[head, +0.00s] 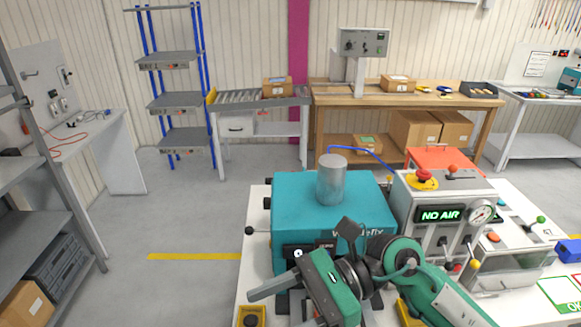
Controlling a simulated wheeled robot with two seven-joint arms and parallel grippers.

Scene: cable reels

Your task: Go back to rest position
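My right arm, green and grey, comes in from the lower right. Its gripper (275,288) is low in the head view, in front of the teal machine (290,205), with a grey finger pointing left. I see no object held in it. The finger gap is not clear from this angle, so I cannot tell whether it is open or shut. The wrist hides part of the machine's front. Whether they touch is not clear. My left gripper is not in view.
A grey cylinder (331,180) stands on the teal machine. Right of it is a control box with a "NO AIR" display (440,215) and red button. The white table (258,215) carries both. A grey shelf (35,190) stands left. Floor between is clear.

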